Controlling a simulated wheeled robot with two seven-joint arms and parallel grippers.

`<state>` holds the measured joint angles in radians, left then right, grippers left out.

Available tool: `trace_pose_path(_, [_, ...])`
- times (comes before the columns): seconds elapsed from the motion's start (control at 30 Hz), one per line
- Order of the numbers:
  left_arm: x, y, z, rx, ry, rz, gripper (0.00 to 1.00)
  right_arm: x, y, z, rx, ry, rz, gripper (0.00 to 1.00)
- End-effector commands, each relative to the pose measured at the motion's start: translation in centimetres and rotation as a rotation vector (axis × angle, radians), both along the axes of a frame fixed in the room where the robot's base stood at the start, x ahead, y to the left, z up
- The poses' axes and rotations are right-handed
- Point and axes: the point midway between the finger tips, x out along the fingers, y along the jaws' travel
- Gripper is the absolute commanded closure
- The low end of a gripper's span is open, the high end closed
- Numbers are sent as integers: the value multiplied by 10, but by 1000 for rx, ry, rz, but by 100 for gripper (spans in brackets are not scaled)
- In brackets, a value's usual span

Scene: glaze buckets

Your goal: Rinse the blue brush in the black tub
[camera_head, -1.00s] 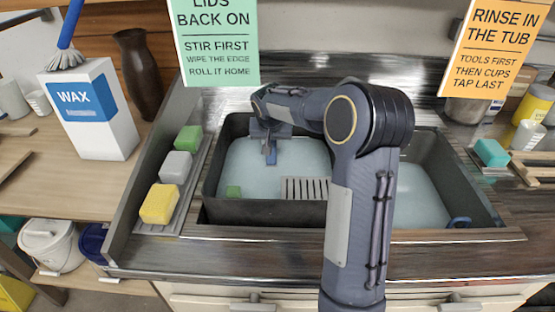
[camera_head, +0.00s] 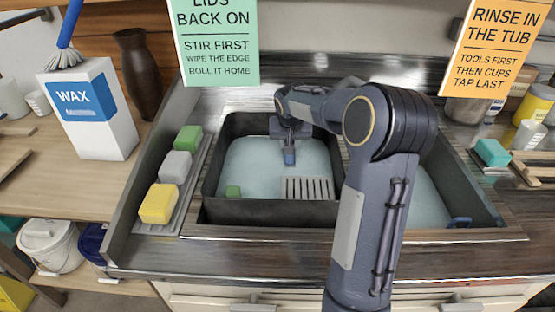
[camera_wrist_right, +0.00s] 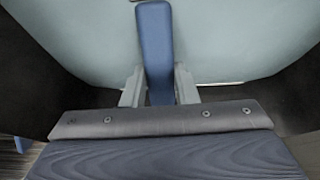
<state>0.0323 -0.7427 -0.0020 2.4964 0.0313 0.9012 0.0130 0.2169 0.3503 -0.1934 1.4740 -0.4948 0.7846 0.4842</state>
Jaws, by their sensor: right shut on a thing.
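The black tub (camera_head: 270,213) sits in the left part of the sink and holds pale blue-grey water. My right gripper (camera_head: 289,143) is over the tub towards its back, shut on a blue handle (camera_head: 289,157), which I take for the blue brush. The handle also shows between the fingers (camera_wrist_right: 159,90) in the right wrist view (camera_wrist_right: 157,45), over the water. Its bristles are not visible, and I cannot tell how deep its lower end reaches. Another blue-handled brush (camera_head: 70,25) with white bristles shows by the wax box. My left gripper is not in view.
Several sponges (camera_head: 158,204) line the left ledge. A second water-filled basin (camera_head: 425,200) lies right, partly behind my arm. The wax box (camera_head: 95,110) stands left.

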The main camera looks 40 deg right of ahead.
Motion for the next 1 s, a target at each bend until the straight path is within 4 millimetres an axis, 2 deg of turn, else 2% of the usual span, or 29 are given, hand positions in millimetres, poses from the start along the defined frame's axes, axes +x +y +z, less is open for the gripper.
trace_pose_path(0.17, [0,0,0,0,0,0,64,6,7,0,0,0,3,100])
trace_pose_path(0.7, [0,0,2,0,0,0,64,42,53,0,0,1,1,100])
trace_pose_path(0.83, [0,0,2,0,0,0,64,42,53,0,0,0,-1,100])
trace_pose_path(1.0, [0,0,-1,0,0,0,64,32,40,0,0,-1,-4,100])
